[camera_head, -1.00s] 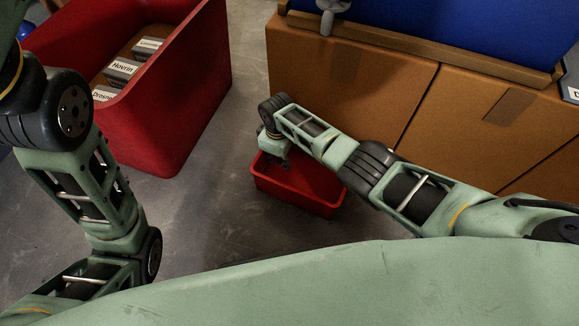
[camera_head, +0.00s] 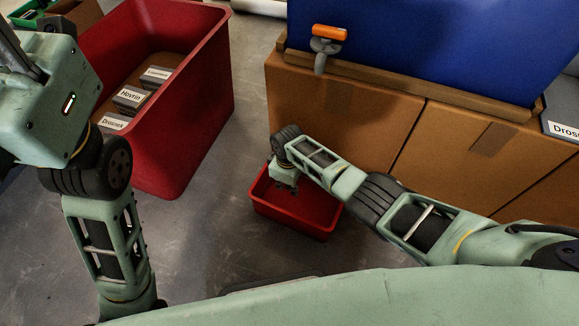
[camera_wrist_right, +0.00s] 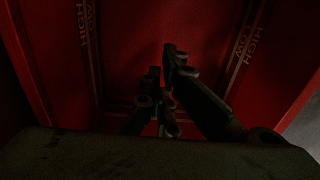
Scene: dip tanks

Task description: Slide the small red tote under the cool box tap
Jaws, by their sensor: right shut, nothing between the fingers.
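The small red tote (camera_head: 284,221) sits on the floor in front of the cardboard boxes in the head view. The blue cool box (camera_head: 425,45) rests on them, with its grey tap (camera_head: 321,62) and orange handle (camera_head: 329,32) above and behind the tote. My right gripper (camera_head: 287,188) points down into the tote near its far left side, partly hidden by its wrist. In the right wrist view its dark fingers (camera_wrist_right: 165,72) are shut and empty, against the tote's red interior; contact is unclear. My left gripper's housing (camera_head: 40,100) is at the upper left; its finger state is unclear.
A large red bin (camera_head: 185,125) holding labelled boxes (camera_head: 130,97) stands left of the tote. Cardboard boxes (camera_head: 345,115) form a wall behind it. Grey floor (camera_head: 215,215) is clear between bin and tote.

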